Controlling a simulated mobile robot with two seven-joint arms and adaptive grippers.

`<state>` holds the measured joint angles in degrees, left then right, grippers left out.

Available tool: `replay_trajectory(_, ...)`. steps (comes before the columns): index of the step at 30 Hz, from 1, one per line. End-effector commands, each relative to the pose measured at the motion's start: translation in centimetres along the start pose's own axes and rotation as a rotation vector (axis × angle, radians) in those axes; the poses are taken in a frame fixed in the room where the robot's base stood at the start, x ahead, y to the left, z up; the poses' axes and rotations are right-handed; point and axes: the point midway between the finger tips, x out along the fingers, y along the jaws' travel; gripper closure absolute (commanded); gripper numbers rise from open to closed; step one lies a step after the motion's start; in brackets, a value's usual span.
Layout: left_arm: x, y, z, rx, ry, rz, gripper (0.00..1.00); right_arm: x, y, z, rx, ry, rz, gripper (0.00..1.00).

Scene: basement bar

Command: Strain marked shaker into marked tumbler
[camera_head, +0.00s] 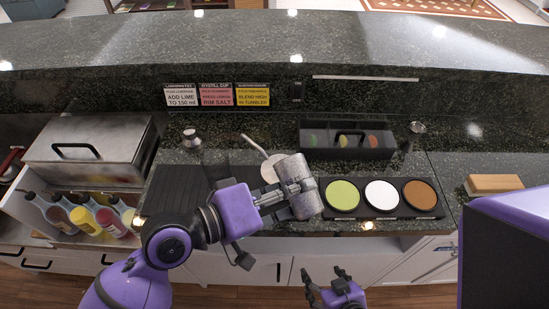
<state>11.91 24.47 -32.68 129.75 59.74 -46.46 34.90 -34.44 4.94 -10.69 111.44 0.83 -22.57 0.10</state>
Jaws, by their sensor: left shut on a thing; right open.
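My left gripper (290,190) is shut on a grey, speckled metal cylinder (292,167), which looks like the shaker. It holds the cylinder tilted in front of the counter's middle. I cannot make out a mark on it. A pale round thing with a thin light handle (254,145), perhaps a strainer, shows just behind the cylinder and is partly hidden by it. I cannot pick out a tumbler clearly. My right gripper (328,285) is open and empty, low in front of the counter.
Three rimming dishes, green (342,195), white (382,195) and brown (420,195), lie right of the cylinder. A steel bin (90,150) and several bottles (85,220) stand left. A small metal cup (191,138) stands behind the ribbed mat (180,190).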

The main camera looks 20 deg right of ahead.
Motion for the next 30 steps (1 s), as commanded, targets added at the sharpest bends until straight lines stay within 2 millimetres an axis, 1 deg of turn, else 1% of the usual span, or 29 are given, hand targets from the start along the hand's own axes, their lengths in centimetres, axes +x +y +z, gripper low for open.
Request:
replay_trajectory(19,-0.12,0.51,-0.28,-0.050,-0.012,0.001,0.92,-0.25,0.12,-0.09,-0.007,-0.001,-0.002,0.34)
replay_trajectory(30,-0.15,0.67,-0.64,-0.084,-0.022,0.001,0.92,-0.32,-0.03,-0.66,-0.006,0.007,-0.004,0.34)
